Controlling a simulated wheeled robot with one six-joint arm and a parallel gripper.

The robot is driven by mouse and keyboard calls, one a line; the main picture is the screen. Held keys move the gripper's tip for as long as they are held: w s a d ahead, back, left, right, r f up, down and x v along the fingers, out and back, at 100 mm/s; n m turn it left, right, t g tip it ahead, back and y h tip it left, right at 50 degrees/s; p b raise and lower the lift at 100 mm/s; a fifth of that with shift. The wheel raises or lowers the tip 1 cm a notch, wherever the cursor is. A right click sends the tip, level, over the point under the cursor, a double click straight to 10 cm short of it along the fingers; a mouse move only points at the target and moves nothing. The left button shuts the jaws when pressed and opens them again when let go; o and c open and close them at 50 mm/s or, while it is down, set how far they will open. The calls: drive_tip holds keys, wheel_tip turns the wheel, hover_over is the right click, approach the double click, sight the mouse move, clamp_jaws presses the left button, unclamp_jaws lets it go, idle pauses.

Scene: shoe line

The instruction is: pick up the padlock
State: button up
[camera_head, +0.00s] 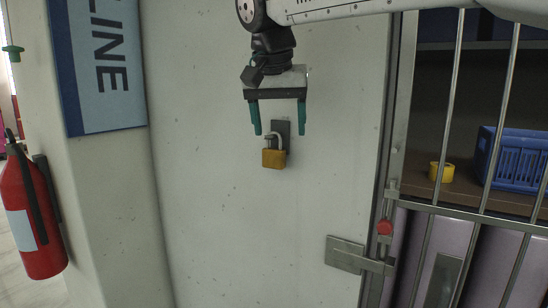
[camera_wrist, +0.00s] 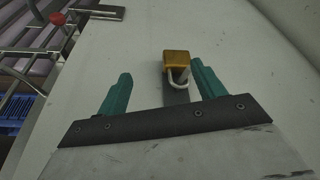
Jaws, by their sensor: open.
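A brass-coloured padlock (camera_head: 273,158) with a silver shackle hangs on a dark metal plate (camera_head: 281,130) fixed to the pale wall. My gripper (camera_head: 279,132) is open and empty, with its teal fingers pointing down just above the padlock body in the head view. In the wrist view the padlock (camera_wrist: 178,64) shows beyond the gripper (camera_wrist: 160,82), nearer the right finger than the left. Its shackle (camera_wrist: 179,84) lies between the fingers' directions, close to the right finger. I cannot tell whether that finger touches it.
A barred cage door with a red-knobbed latch (camera_head: 385,227) stands to the right. Behind its bars are a yellow tape roll (camera_head: 440,172) and a blue crate (camera_head: 515,160). A red fire extinguisher (camera_head: 30,215) hangs at left. The wall below the padlock is clear.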

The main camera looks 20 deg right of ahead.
sight(275, 149)
drive_tip(key=shift+m, duration=0.5)
drive_tip(key=w+f, duration=0.1)
drive_tip(key=w, duration=0.1)
drive_tip(key=w+d+f, duration=0.1)
drive_tip(key=w+f, duration=0.2)
drive_tip(key=w, duration=0.1)
drive_tip(key=shift+d+f, duration=0.15)
drive_tip(key=c, duration=1)
